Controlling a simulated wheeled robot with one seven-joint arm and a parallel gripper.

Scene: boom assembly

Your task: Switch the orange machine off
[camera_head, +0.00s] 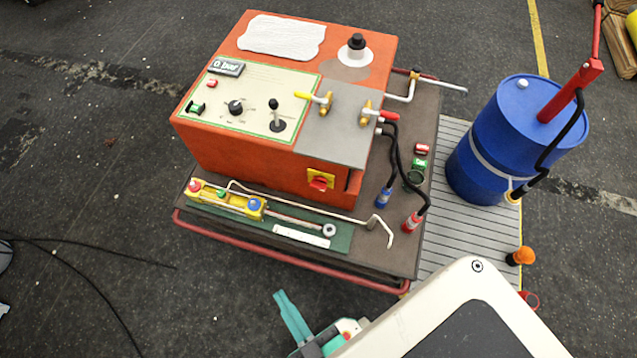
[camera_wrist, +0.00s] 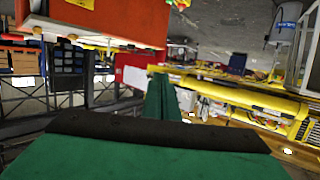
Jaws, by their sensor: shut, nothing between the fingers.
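The orange machine (camera_head: 240,155) stands on a dark cart in the middle of the head view. Its front face has a red rotary switch (camera_head: 320,181) on a yellow plate near the lower right corner. The top panel has a small display reading "0 bar" (camera_head: 227,67), a black knob, a black lever and two valve handles. My gripper (camera_head: 291,315) is at the bottom of the head view, in front of the cart and apart from the machine. Its green fingers (camera_wrist: 162,98) are shut and empty in the wrist view. An orange surface (camera_wrist: 105,18) shows at the wrist view's upper left.
A yellow cylinder assembly (camera_head: 225,199) with a bent rod lies along the cart's front edge. Black hoses hang at the machine's right side. A blue drum (camera_head: 505,135) with a red pump stands on a slatted platform at the right. Floor at the left is mostly clear, with a black cable (camera_head: 95,255).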

